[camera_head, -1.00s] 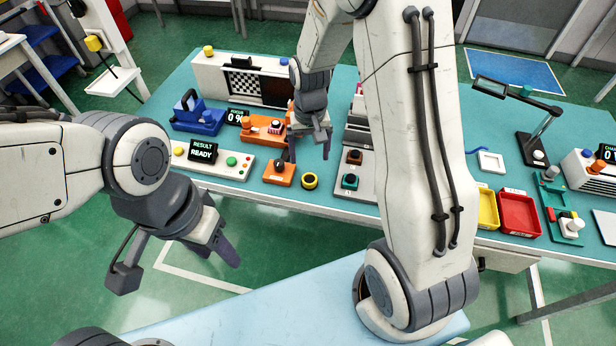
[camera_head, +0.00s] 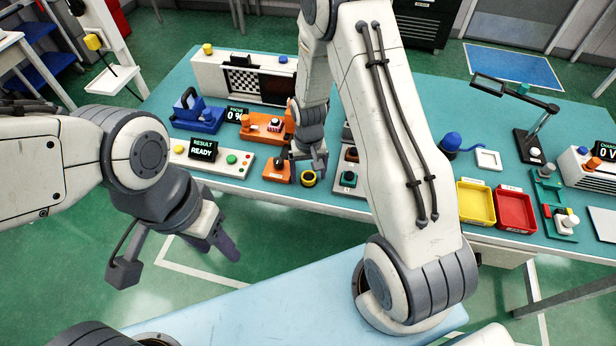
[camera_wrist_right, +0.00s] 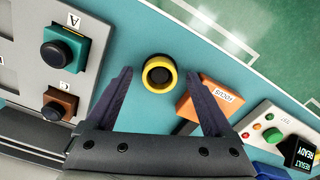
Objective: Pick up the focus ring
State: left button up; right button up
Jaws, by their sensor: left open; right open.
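The focus ring (camera_head: 308,179) is a yellow ring with a dark centre. It lies on the teal table beside an orange block (camera_head: 277,171), labelled FOCUS in the right wrist view. In that view the ring (camera_wrist_right: 159,74) appears between the fingertips of my right gripper (camera_wrist_right: 161,78), which is open and empty. In the head view my right gripper (camera_head: 306,168) is just above and behind the ring, its fingers partly overlapping it. Whether they touch it I cannot tell. My left gripper (camera_head: 224,248) is open and empty, in front of the table's near edge.
A grey panel with a green-topped part (camera_wrist_right: 62,48) and a brown part (camera_wrist_right: 60,103) stands beside the ring. The READY console (camera_head: 212,158) is to the left. Yellow (camera_head: 476,203) and red (camera_head: 516,209) trays are at the right.

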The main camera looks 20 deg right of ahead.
grip_shut()
jog(key=shift+r, duration=0.15)
